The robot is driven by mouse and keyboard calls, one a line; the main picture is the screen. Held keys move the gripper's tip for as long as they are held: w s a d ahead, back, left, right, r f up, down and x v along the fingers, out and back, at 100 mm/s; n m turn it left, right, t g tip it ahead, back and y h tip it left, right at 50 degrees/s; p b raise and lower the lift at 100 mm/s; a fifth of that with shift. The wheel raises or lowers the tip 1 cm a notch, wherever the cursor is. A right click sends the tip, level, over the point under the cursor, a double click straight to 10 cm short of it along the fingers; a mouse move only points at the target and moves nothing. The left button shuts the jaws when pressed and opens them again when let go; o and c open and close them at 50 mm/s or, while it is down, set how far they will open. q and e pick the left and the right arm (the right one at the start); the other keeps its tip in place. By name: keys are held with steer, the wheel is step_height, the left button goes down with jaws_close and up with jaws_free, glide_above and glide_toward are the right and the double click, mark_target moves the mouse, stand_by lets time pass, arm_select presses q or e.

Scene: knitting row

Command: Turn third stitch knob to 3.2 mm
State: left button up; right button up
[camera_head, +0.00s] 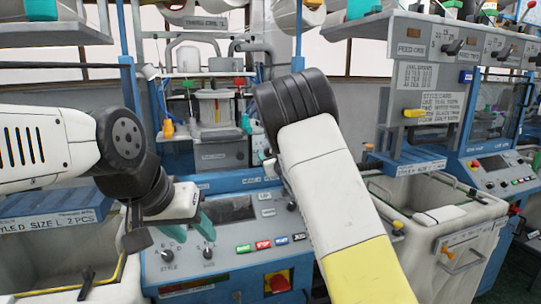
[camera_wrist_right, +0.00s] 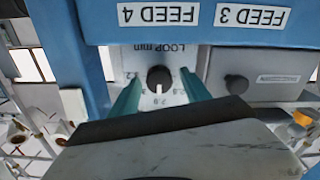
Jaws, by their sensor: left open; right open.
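In the right wrist view, seen upside down, a round dark knob (camera_wrist_right: 159,78) with a white pointer line sits on a pale plate marked "LOOP mm" (camera_wrist_right: 150,50). My right gripper (camera_wrist_right: 160,85) is open, with one teal finger on each side of the knob. I cannot tell whether the fingers touch it. In the head view my right arm hides that gripper and the knob. My left gripper (camera_head: 190,238) is open over the control panel, near the "STYLE" knob (camera_head: 166,255).
Blue rail labels "FEED 4" (camera_wrist_right: 158,14) and "FEED 3" (camera_wrist_right: 251,16) run beside the plate. A second dark knob (camera_wrist_right: 236,83) sits on the neighbouring plate. The panel has coloured buttons (camera_head: 262,244) and a red knob (camera_head: 278,283). A white bin (camera_head: 440,205) stands at right.

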steer(key=shift+c, duration=0.3)
jaws_close()
steer(key=shift+d+m, duration=0.1)
steer(key=shift+m, duration=0.3)
steer(key=m, duration=0.3)
steer(key=shift+w+d+r, duration=0.1)
steer(key=m, duration=0.3)
steer(key=shift+m, duration=0.3)
steer(key=m, duration=0.5)
steer(key=shift+m, duration=1.7)
